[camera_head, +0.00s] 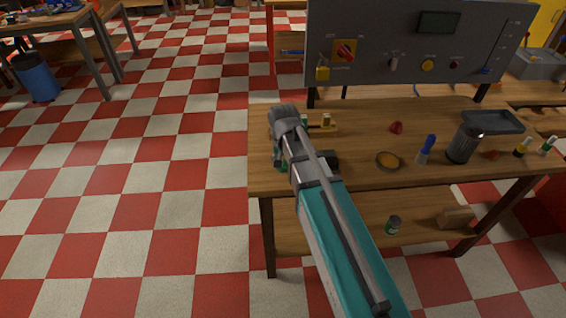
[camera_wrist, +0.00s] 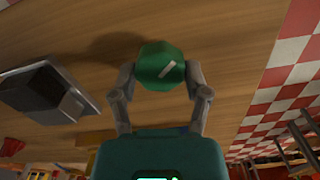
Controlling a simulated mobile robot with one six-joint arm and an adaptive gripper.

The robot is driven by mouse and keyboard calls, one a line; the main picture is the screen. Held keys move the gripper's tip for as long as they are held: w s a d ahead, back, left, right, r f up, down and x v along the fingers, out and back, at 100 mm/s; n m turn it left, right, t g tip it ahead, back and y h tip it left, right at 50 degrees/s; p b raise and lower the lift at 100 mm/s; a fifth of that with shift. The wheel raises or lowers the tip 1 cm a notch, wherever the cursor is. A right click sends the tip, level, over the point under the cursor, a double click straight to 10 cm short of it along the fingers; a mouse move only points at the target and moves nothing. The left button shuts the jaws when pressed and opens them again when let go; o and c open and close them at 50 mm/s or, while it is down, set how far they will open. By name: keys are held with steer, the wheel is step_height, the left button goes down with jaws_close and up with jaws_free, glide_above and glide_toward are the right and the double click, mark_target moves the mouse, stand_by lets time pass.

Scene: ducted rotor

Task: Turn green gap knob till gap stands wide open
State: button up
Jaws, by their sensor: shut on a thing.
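The green knob (camera_wrist: 155,62) fills the top middle of the wrist view, with a slanted white mark on its face running from lower left to upper right. My gripper (camera_wrist: 161,78) is shut on it, one finger at each side. In the head view my gripper (camera_head: 279,158) is at the left end of the wooden workbench (camera_head: 360,185). My arm hides much of that area, and I cannot make out the knob there. I cannot identify the gap in either view, so its width does not show.
A dark grey block on a plate (camera_wrist: 45,92) lies left of the knob. A grey control panel (camera_head: 380,55) stands behind the bench. A dark canister (camera_head: 465,145), a blue-handled tool (camera_head: 427,147) and an amber dish (camera_head: 387,160) stand to the right. Open checkered floor (camera_head: 150,190) lies left.

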steer(key=m, duration=0.3)
steer(key=shift+m, duration=2.3)
steer(key=o, duration=1.1)
steer(key=shift+o, duration=0.2)
steer(key=shift+n, duration=0.3)
